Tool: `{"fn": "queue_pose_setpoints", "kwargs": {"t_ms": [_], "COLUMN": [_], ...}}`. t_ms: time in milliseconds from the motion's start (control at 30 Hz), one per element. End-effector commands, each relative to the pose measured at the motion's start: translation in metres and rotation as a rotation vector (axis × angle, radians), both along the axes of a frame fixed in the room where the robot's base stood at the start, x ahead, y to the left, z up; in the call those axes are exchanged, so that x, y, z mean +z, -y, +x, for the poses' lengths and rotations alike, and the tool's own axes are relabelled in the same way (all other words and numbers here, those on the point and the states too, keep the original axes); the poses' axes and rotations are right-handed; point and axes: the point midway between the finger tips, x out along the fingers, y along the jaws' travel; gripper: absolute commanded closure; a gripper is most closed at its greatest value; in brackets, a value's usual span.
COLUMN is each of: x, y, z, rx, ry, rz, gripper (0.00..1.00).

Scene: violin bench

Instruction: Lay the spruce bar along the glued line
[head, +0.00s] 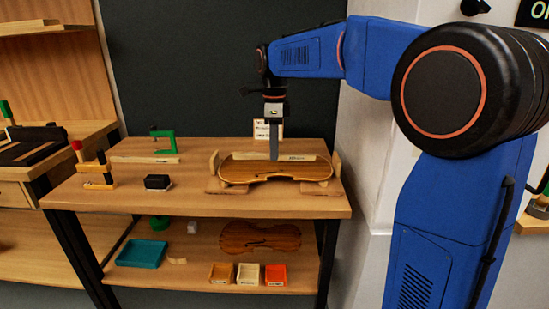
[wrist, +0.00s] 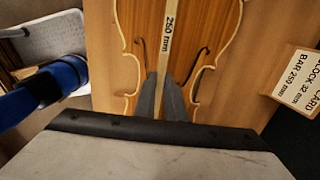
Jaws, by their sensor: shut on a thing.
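The pale spruce bar (head: 298,157), marked 250 mm, is in my gripper (head: 273,157), over the violin plate (head: 262,174). In the wrist view the bar (wrist: 168,32) runs lengthwise over the plate (wrist: 206,20), between the two f-holes. My gripper's fingers (wrist: 162,98) are shut on the bar from both sides. I cannot tell whether the bar touches the plate or is just above it. The glued line is not visible.
Wooden cradle blocks (head: 337,163) stand at the plate's ends. A card (wrist: 297,77) lists bar 250 mm. A green clamp (head: 165,140), a black block (head: 158,182) and a red-topped stand (head: 78,147) are to the left. A teal tray (head: 142,254) and another plate (head: 258,237) lie below.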

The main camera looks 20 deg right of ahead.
Motion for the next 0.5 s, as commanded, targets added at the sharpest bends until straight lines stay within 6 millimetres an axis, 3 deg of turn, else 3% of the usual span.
{"fn": "queue_pose_setpoints", "kwargs": {"t_ms": [200, 500], "x": [-0.027, -0.029], "y": [0.000, 0.000], "z": [0.000, 0.000], "rx": [0.000, 0.000], "ry": [-0.001, 0.000], "rz": [-0.001, 0.000], "gripper": [1.00, 1.00]}}
